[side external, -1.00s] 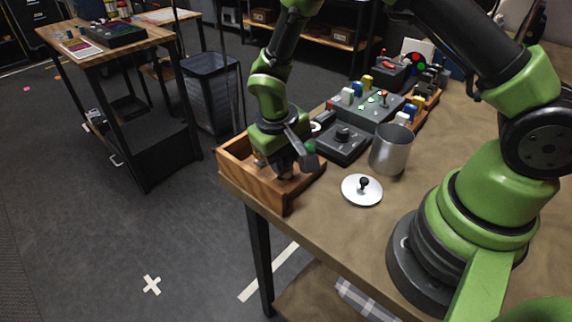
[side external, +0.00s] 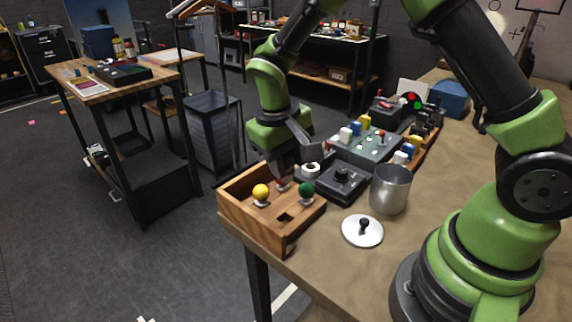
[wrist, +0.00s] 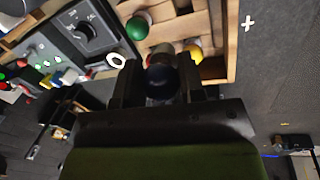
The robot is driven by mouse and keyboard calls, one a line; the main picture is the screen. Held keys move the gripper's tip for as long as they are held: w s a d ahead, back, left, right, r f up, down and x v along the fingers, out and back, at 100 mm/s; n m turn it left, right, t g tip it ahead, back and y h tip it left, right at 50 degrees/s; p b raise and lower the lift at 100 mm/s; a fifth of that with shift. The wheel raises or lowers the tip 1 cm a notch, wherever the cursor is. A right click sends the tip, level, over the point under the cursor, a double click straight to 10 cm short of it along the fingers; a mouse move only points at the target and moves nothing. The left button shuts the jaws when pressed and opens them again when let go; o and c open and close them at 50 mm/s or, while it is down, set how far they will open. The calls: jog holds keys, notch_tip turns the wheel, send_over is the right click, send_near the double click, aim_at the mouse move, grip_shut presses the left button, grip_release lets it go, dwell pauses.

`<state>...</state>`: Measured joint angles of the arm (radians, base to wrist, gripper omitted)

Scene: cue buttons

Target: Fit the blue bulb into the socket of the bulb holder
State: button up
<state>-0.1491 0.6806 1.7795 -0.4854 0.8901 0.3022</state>
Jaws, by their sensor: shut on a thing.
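My gripper (wrist: 160,85) is shut on the blue bulb (wrist: 161,76), which looks very dark between the fingers in the wrist view. In the side view my gripper (side external: 283,172) is above the back of a wooden tray (side external: 249,225); the bulb there is hidden or too small to make out. A white ring-shaped socket (side external: 310,170), seemingly the bulb holder, is just right of my gripper, behind the tray. The ring also shows in the wrist view (wrist: 117,60), left of the fingers. The bulb is apart from it.
A yellow bulb (side external: 261,191), a green bulb (side external: 306,189) and a partly hidden red one (side external: 281,186) stand in the tray. A dark dial box (side external: 343,184), a metal cup (side external: 390,188), a lid (side external: 362,231) and a button panel (side external: 367,143) are to the right.

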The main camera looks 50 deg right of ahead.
jog(key=shift+y, duration=0.4)
jog(key=shift+w+d+f, duration=0.8)
jog(key=shift+d+f, duration=0.1)
jog(key=shift+d, duration=1.55)
jog(key=shift+w+d+f, duration=0.8)
jog(key=shift+d+f, duration=0.05)
jog(key=shift+d, duration=1.55)
jog(key=shift+w+d+f, duration=0.8)
jog(key=shift+d+f, duration=0.1)
jog(key=shift+d, duration=1.55)
jog(key=shift+f, duration=1.6)
jog(key=o, duration=1.1)
jog(key=shift+o, duration=0.2)
notch_tip(320, 180, up, 7)
